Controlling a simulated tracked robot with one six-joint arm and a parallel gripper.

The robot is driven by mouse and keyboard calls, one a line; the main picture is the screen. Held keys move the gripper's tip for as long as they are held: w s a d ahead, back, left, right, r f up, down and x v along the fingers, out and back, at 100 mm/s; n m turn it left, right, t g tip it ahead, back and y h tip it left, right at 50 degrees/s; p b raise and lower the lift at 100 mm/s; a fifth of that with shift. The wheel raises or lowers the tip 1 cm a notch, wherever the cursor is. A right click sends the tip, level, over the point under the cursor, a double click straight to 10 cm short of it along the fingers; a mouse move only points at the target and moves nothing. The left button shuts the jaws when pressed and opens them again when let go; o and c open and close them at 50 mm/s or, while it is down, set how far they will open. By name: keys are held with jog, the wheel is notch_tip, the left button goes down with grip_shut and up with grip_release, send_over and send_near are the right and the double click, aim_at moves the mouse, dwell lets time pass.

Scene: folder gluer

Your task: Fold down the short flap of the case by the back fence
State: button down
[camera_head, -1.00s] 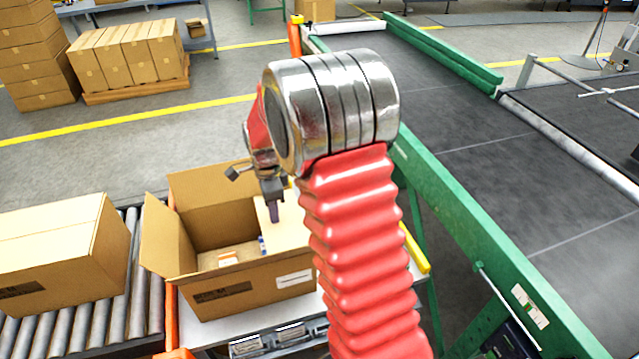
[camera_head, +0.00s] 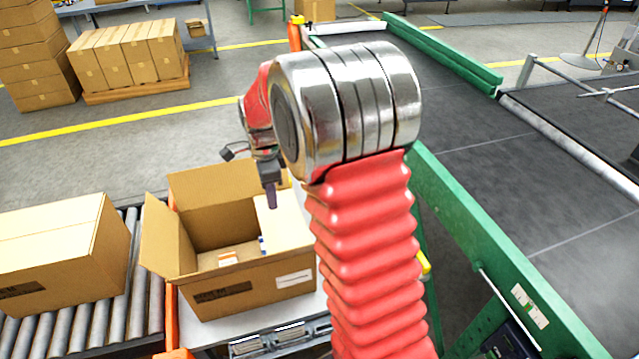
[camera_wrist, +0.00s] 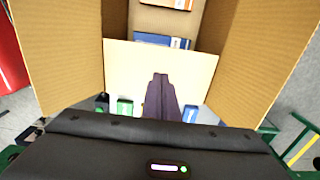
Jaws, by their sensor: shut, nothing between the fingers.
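The open case (camera_head: 240,290) sits on a light work surface, with small packs with orange and blue markings inside. Its right short flap (camera_head: 288,226) leans inward over the right part of the opening. In the wrist view this flap (camera_wrist: 190,70) lies between two raised long flaps, with the packs beyond its far edge. The left short flap (camera_head: 166,238) and the rear long flap (camera_head: 212,192) stand up. My gripper (camera_head: 272,203) is shut and empty, pointing down over the right short flap; in the wrist view its fingers (camera_wrist: 161,85) overlap it. I cannot tell whether they touch.
A closed carton (camera_head: 55,255) rests on the roller conveyor (camera_head: 100,320) at left. A green-framed belt conveyor (camera_head: 480,170) runs along the right. Stacked cartons (camera_head: 130,55) stand on a pallet at back left. Open floor lies behind the case.

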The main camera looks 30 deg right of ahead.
notch_tip(320, 180, up, 3)
jog(key=shift+r, duration=0.15)
dwell(1.9)
